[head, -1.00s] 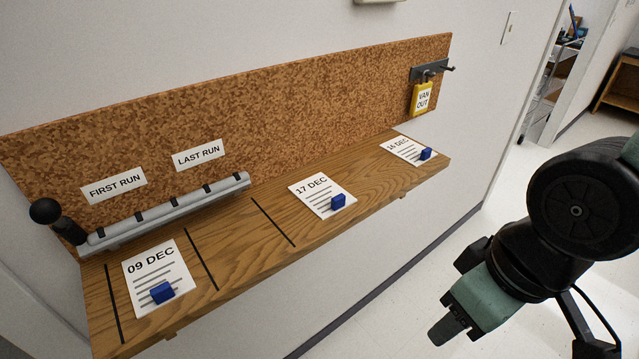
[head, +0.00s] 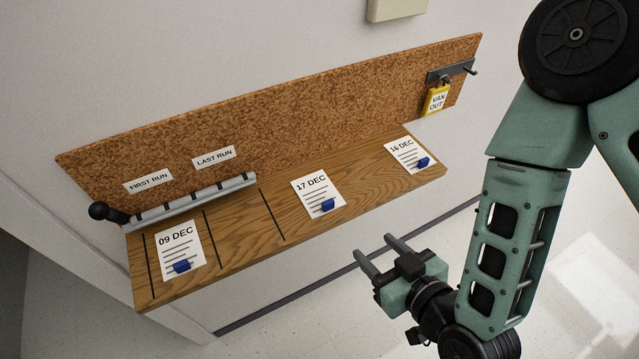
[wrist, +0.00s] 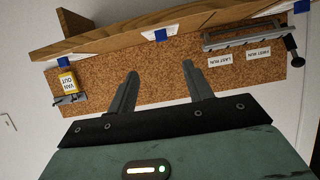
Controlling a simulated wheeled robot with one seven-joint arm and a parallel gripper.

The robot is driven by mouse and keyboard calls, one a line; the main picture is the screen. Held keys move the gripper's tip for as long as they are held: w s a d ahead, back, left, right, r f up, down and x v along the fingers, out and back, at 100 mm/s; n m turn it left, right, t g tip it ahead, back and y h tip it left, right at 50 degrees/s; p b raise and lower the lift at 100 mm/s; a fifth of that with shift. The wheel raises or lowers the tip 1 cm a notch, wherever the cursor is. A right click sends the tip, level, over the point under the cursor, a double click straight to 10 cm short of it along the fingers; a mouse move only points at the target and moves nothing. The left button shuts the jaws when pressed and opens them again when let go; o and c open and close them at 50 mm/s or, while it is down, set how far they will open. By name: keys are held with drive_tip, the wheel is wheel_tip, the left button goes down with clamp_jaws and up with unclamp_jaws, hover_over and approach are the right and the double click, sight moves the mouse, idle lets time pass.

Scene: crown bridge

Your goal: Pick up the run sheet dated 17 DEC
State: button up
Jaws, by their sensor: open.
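The run sheet dated 17 DEC (head: 311,185) lies on the wooden shelf (head: 235,237), right of the middle black line. A blue block (head: 327,205) sits on its lower edge. My gripper (head: 376,253) is open and empty, in front of the shelf and to the lower right of this sheet, apart from it. In the wrist view my two fingers (wrist: 158,90) are spread, with nothing between them. That view is upside down; a white sheet edge with a blue block (wrist: 161,35) shows beyond the fingers, its date not readable there.
The 09 DEC sheet (head: 177,240) and 16 DEC sheet (head: 405,150) lie on the same shelf, each with a blue block. A corkboard (head: 300,120) backs the shelf. A grey rail (head: 195,200) with a black knob stands at left. A yellow VAN OUT tag (head: 436,99) hangs at right.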

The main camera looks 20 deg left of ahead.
sight(330, 206)
drive_tip(key=b+x, duration=0.7)
drive_tip(key=b, duration=0.7)
drive_tip(key=shift+b, duration=0.4)
drive_tip(key=shift+w+f+b, duration=0.1)
drive_tip(key=shift+b, duration=0.7)
drive_tip(key=p+x, duration=0.1)
drive_tip(key=x, duration=0.2)
drive_tip(key=p+x, duration=0.2)
drive_tip(key=x, duration=0.1)
drive_tip(key=p+x, duration=0.2)
drive_tip(key=x, duration=0.1)
drive_tip(key=shift+a+r, duration=0.25)
drive_tip(key=shift+r, duration=0.05)
drive_tip(key=shift+w+a+f+p, duration=0.15)
drive_tip(key=shift+a+f+p, duration=0.15)
drive_tip(key=shift+a+f, duration=0.05)
drive_tip(key=c, duration=1.1)
